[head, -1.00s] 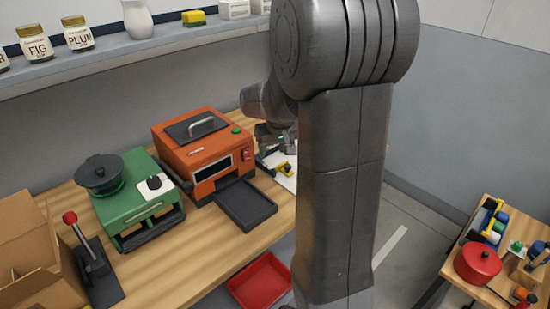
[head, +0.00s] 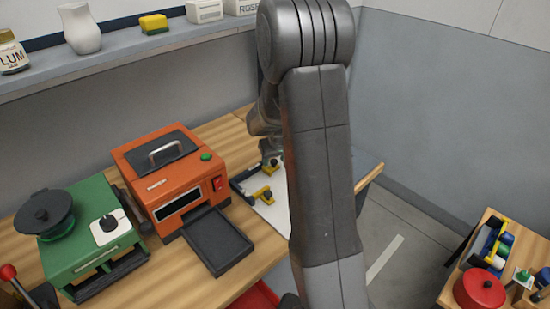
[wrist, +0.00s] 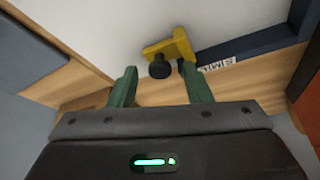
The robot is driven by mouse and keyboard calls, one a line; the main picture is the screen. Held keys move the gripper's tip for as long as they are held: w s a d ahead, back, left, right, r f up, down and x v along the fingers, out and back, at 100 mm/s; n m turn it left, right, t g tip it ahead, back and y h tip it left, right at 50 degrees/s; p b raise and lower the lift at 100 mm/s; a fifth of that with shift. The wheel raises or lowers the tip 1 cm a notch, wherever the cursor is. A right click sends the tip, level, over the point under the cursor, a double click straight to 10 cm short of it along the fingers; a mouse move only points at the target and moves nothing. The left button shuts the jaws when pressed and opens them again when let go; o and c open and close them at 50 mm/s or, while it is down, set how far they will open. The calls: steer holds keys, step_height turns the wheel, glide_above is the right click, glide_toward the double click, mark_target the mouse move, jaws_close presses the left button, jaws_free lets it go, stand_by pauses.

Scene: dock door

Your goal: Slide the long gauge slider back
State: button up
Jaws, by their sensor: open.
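The gauge is a white board (head: 277,212) with dark blue rails, lying on the bench right of the orange machine. In the head view one yellow slider (head: 261,195) sits nearer the front and another yellow slider (head: 272,165) sits farther back, close to my gripper (head: 268,150). The wrist view shows a yellow slider (wrist: 173,47) with a black knob (wrist: 160,67) beside a dark blue rail (wrist: 250,47). My gripper (wrist: 161,70) is open, its green fingers on either side of the knob. I cannot tell whether they touch it. My arm hides part of the board.
The orange machine (head: 160,162) with its dark tray (head: 218,240) stands left of the gauge. A green machine (head: 75,225) stands farther left. A shelf (head: 130,55) runs along the back wall. A side table with a red pot (head: 479,289) is at right.

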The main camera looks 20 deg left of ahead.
jaws_close()
steer(key=shift+w+d+b, duration=0.1)
steer(key=shift+w+d, duration=0.2)
steer(key=shift+w, duration=0.45)
steer(key=shift+w+d+b, duration=0.15)
steer(key=shift+w+d, duration=0.2)
steer(key=shift+w, duration=0.35)
steer(key=shift+w+d+b, duration=0.1)
steer(key=shift+w+d, duration=0.2)
steer(key=shift+w, duration=0.45)
steer(key=shift+r, duration=0.1)
steer(key=shift+c, duration=2.4)
jaws_free()
steer(key=o, duration=0.5)
steer(key=shift+w+d, duration=0.1)
steer(key=shift+w, duration=0.05)
